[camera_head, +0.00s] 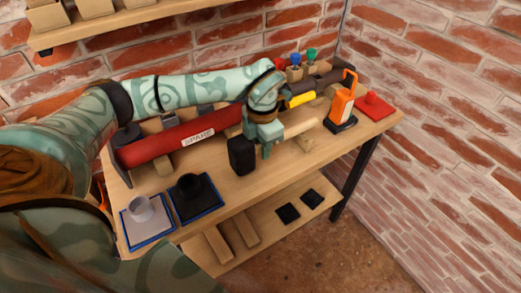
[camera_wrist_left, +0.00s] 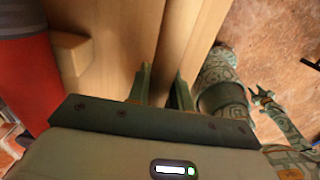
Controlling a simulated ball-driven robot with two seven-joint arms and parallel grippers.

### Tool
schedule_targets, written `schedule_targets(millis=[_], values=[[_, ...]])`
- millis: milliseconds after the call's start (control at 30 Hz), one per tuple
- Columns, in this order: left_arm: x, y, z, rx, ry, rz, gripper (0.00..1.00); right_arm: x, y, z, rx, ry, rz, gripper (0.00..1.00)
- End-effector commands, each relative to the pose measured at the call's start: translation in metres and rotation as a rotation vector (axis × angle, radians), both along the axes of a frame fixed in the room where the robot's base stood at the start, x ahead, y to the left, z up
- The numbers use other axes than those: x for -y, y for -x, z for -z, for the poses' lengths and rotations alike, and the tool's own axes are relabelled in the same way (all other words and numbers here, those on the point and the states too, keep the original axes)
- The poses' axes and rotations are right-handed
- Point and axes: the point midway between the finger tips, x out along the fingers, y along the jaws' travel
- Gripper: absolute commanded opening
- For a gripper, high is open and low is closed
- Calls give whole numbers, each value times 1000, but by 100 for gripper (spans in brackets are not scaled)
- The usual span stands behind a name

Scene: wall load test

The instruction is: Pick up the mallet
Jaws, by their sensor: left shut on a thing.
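The mallet has a black head (camera_head: 242,155) and a pale wooden handle (camera_head: 300,128) pointing right in the head view. My left gripper (camera_head: 266,146) is shut on the handle close to the head. In the left wrist view, the handle (camera_wrist_left: 192,40) runs between the fingers of my left gripper (camera_wrist_left: 160,92). I cannot tell whether the mallet touches the bench. My right gripper (camera_wrist_left: 262,96) shows small at the right of the left wrist view, its fingers apart and nothing between them.
A red cylinder marked SPARE (camera_head: 198,135) lies behind the mallet on the wooden bench (camera_head: 218,188). An orange tool (camera_head: 342,105) and a red piece (camera_head: 374,104) stand to the right. Black (camera_head: 192,190) and grey (camera_head: 148,215) fittings sit at the front left. Brick walls enclose the bench.

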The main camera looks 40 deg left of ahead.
Motion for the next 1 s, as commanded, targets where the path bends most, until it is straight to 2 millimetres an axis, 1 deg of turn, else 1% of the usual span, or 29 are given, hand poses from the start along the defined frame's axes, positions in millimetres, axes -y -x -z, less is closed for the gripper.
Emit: schedule_targets(millis=[33,167,200,267,300,400,500,600,767,1000], values=[[5,6,-15,6,0,5,0,0,-2,-7,5,0,0,36],[21,28,-48,6,1,6,0,0,-6,-20,14,0,0,36],[26,34,-59,8,1,6,0,0,-7,-23,16,0,0,36],[35,46,-70,6,1,8,0,0,-8,-27,19,0,0,36],[42,56,-73,4,1,9,0,0,-8,-28,20,0,0,36],[58,77,-83,4,2,7,0,0,-9,-32,22,0,0,36],[70,92,-90,1,1,5,0,0,-10,-34,24,-1,0,36],[78,103,-96,1,2,4,0,0,-10,-36,25,-1,0,36],[84,111,-99,0,1,2,0,-1,-10,-36,26,-2,1,36],[84,112,-99,0,1,0,0,-3,-10,-36,25,-3,2,36]])
